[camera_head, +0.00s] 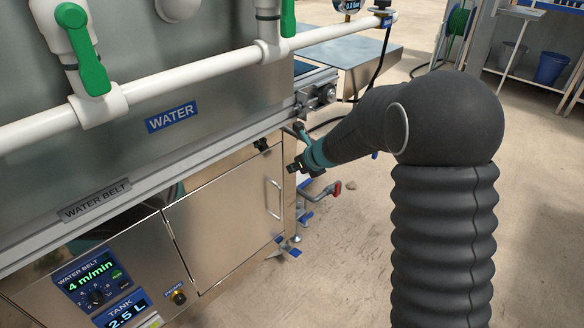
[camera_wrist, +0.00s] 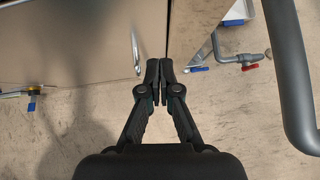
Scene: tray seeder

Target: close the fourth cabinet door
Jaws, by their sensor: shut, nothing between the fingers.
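A steel cabinet door (camera_head: 222,222) with an upright bar handle (camera_head: 274,199) is under the water belt, right of the control panel. I cannot tell whether it is fully flush with its frame. It also shows at the upper left of the wrist view (camera_wrist: 70,40), with its handle (camera_wrist: 136,52) left of my fingers. My gripper (camera_head: 298,168) is near the door's upper right corner, and its fingertips (camera_wrist: 160,67) are together with nothing between them. The fingertips overlap the door's right edge in the wrist view. I cannot tell whether they touch it.
A control panel (camera_head: 103,278) with a dial is left of the door. A white water pipe (camera_head: 180,82) runs above. A red-handled valve (camera_head: 335,189) and pipework stand low beyond the cabinet's right end. The floor (camera_head: 345,265) in front is clear.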

